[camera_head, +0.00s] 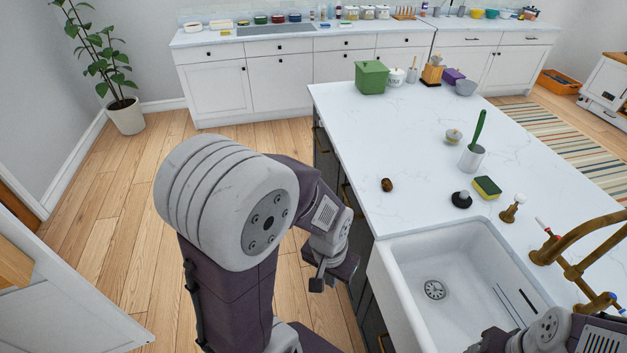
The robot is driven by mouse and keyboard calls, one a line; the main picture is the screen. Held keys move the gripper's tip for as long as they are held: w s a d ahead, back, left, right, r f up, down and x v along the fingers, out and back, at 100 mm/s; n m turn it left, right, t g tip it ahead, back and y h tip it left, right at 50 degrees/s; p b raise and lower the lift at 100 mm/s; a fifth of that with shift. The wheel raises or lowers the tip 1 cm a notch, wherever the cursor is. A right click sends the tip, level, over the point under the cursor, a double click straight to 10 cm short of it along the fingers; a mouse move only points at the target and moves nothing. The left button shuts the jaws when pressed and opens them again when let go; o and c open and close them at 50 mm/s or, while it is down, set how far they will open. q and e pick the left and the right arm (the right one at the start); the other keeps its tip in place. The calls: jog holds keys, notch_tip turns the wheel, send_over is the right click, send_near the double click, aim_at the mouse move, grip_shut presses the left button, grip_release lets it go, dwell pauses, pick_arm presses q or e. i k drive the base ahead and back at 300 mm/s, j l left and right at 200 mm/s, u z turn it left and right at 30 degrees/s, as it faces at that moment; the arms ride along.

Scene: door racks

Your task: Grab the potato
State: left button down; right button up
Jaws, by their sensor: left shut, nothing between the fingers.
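A small brown potato (387,185) lies on the white marble island top (370,140), near its left edge and behind the sink. My left gripper (317,284) hangs beside the island's left side, below and to the left of the potato and apart from it. It looks shut and holds nothing. Part of my right arm shows at the bottom right; its gripper's fingers are not visible.
A white sink (445,280) with a brass tap (565,250) is set in the island's near end. A black-based brush (461,199), a sponge (487,188) and a cup with a green-handled brush (471,158) stand right of the potato. A green box (371,78) stands farther back.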

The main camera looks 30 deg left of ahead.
aim_at(387, 183)
jog(key=u, duration=0.5)
jog(key=i+j, duration=1.05)
jog(key=i, duration=0.25)
